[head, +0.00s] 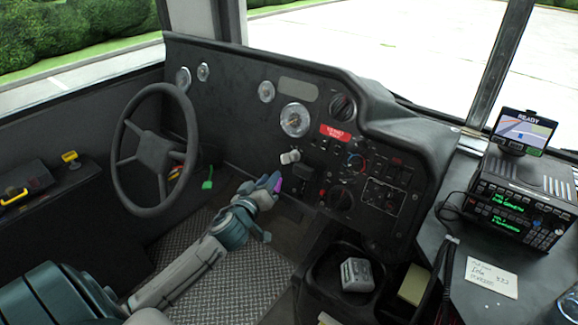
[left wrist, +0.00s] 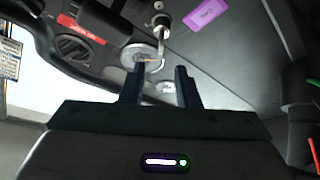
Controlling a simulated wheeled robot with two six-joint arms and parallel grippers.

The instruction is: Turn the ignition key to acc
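A pale silver fitting (head: 290,157), apparently the ignition key in its switch, sits on the dash below the large round gauge. In the left wrist view the silver key (left wrist: 159,20) shows ahead of the gap between my fingers, apart from them. Lettering for acc is not readable. My right gripper is out of view.
The steering wheel (head: 155,150) is left of my arm, with a green tag (head: 207,184) near it. The dash panel (head: 385,165) has several knobs and switches. A radio console (head: 510,205) and a paper note (head: 491,278) are at the right.

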